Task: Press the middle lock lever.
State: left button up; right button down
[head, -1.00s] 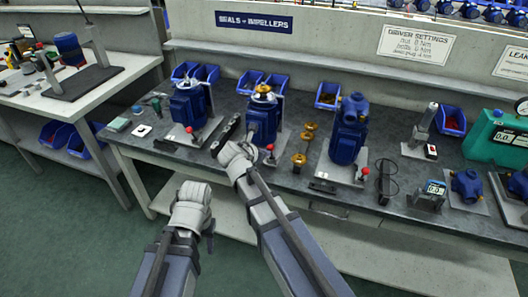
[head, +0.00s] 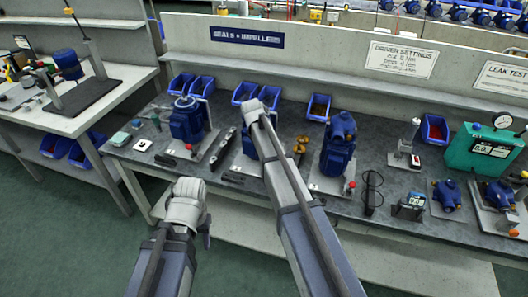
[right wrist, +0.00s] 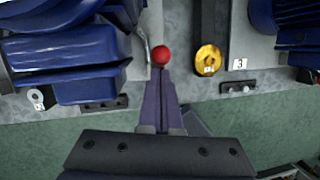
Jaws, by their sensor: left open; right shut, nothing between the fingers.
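The middle blue pump (head: 249,148) stands on the bench, partly covered by my right arm in the head view. Its lock lever, with a red ball knob (right wrist: 161,55), shows in the right wrist view beside the blue pump body (right wrist: 75,60). My right gripper (right wrist: 161,75) is shut and empty, its fingertips just below the knob in the picture; I cannot tell whether they touch it. In the head view the right gripper and the middle lever are hidden by my right arm. My left gripper (head: 188,198) is open, low in front of the bench, away from the pumps.
The left pump (head: 186,120) and right pump (head: 338,145) stand either side, the right one with a red-knobbed lever (head: 350,186). A gold part (right wrist: 208,60) lies right of the middle lever. Blue bins (head: 245,92) line the back; a green tester (head: 484,150) stands right.

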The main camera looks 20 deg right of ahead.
jog(key=shift+w+d, duration=0.3)
jog(key=shift+w, duration=0.15)
dwell(0.4)
